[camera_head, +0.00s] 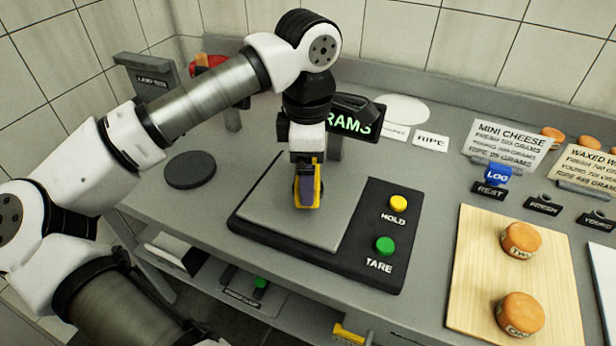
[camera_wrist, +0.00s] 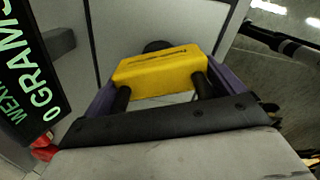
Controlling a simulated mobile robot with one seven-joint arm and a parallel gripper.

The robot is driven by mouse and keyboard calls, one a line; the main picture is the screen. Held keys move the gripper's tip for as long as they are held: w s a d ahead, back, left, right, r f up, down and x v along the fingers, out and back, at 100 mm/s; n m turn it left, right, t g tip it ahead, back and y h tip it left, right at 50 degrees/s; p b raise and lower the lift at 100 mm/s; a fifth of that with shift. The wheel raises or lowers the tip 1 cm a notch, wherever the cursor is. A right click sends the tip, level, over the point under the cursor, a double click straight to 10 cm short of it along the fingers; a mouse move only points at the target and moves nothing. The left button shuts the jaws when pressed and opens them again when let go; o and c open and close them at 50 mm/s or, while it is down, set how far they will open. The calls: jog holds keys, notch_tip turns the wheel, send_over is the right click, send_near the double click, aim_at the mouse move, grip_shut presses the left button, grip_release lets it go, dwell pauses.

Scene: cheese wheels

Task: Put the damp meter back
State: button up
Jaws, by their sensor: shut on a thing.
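A yellow block-shaped device, which looks like the damp meter (camera_wrist: 160,68), is between my gripper's two fingers (camera_wrist: 158,84) in the wrist view. In the head view my gripper (camera_head: 308,178) points down over the grey plate of the scale (camera_head: 345,225), shut on the yellow device (camera_head: 317,190). Whether the device touches the plate I cannot tell. A dark bracket with a small, hard-to-read sign (camera_head: 150,79) stands at the bench's back left.
The scale's display (camera_head: 362,123) stands behind the plate. Yellow HOLD (camera_head: 398,203) and green TARE (camera_head: 385,245) buttons are to its right. A wooden board (camera_head: 480,290) holds two orange cheeses. A dark round disc (camera_head: 190,169) lies left. Another yellow item (camera_head: 348,334) is below the bench.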

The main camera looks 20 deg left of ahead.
jog(key=shift+f, duration=0.5)
jog(key=shift+f, duration=0.2)
jog(key=o, duration=0.9)
notch_tip(320, 180, up, 12)
jog(key=shift+r+b, duration=0.2)
jog(key=shift+b, duration=0.25)
